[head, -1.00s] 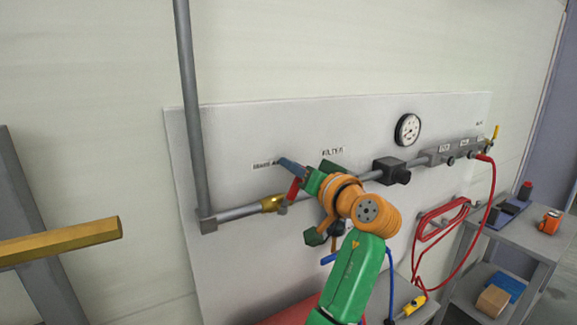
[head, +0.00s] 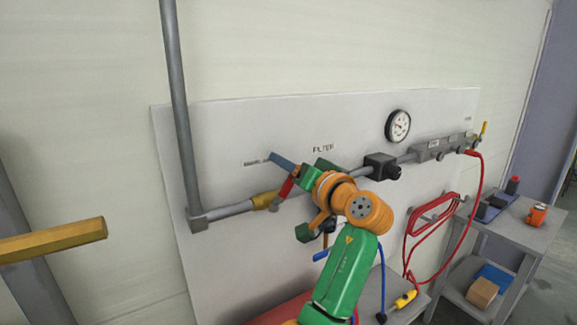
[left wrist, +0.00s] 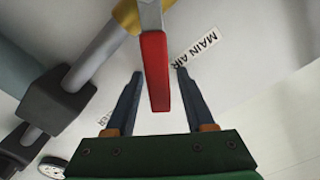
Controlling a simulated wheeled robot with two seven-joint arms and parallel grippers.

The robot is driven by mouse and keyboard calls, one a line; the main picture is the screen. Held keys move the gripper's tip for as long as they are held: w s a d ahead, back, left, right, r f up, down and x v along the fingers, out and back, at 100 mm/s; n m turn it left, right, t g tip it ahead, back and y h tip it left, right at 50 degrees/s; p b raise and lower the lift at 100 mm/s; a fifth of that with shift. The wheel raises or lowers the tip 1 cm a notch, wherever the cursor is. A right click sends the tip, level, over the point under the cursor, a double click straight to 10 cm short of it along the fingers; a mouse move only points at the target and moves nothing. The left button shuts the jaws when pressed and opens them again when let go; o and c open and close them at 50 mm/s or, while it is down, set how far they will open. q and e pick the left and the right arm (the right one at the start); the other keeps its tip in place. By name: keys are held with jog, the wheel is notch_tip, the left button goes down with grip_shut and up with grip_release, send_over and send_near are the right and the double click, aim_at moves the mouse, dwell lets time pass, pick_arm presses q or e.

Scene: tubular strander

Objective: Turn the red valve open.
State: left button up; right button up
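The red valve handle (head: 287,187) slants up and to the right from the brass valve body (head: 265,201) on the grey wall pipe. In the left wrist view the red handle (left wrist: 156,72) reaches down between the two dark fingers of my left gripper (left wrist: 160,74). There is a visible gap on each side of the handle, and the fingers are apart. In the head view my left gripper (head: 284,165) is at the handle, its orange and green wrist hiding part of the pipe. The "MAIN AIR" label (left wrist: 198,50) shows behind the right finger. My right gripper is not in view.
The white panel (head: 225,135) behind carries a black filter block (head: 381,166), a gauge (head: 398,125) and a red hose (head: 478,190). A grey cart (head: 515,233) stands at right. A brass-coloured hexagonal bar (head: 52,241) juts in from the left.

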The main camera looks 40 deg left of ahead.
pick_arm(q)
jog(key=b+v, duration=0.4)
jog(key=v, duration=0.3)
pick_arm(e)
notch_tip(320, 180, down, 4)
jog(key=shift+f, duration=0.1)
